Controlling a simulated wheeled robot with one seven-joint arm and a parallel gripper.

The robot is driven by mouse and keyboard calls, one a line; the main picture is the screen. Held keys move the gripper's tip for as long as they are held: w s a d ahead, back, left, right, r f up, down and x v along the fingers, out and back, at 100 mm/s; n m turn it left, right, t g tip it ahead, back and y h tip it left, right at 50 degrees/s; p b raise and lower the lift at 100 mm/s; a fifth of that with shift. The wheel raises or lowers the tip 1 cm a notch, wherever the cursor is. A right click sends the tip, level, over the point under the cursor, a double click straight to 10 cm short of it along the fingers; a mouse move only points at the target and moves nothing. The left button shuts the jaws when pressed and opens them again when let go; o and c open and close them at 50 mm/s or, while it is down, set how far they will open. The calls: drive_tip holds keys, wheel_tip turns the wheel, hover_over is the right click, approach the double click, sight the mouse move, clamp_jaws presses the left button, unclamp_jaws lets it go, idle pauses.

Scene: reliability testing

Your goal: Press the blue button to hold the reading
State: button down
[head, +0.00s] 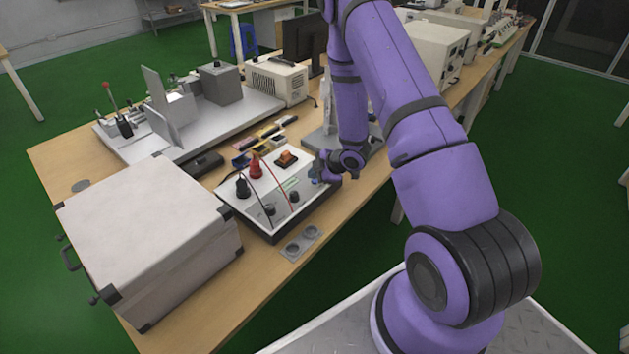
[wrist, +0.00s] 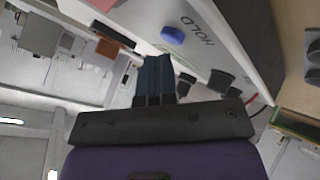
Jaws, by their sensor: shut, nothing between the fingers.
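The blue button (wrist: 172,34) is a small round cap next to the word HOLD on the white panel of the test box (wrist: 225,62). In the head view the white-topped test box (head: 262,190) stands on the bench; I cannot make out the button there, near my gripper. My gripper (wrist: 154,60) is shut and empty, its dark blue fingers together. The fingertips lie just below the button in the wrist view, with a small gap in the picture; contact is not visible. In the head view my gripper (head: 318,170) is at the box's right end.
The box carries an orange switch (head: 287,158), a red plug (head: 256,166), a black plug (head: 242,186) and thin leads. A large pale case (head: 145,230) stands at the left. A grey fixture plate (head: 250,118) lies behind.

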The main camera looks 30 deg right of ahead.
sight(315, 182)
drive_tip(key=shift+f, duration=0.4)
idle(0.6)
drive_tip(key=shift+r, duration=0.9)
drive_tip(key=shift+r, duration=3)
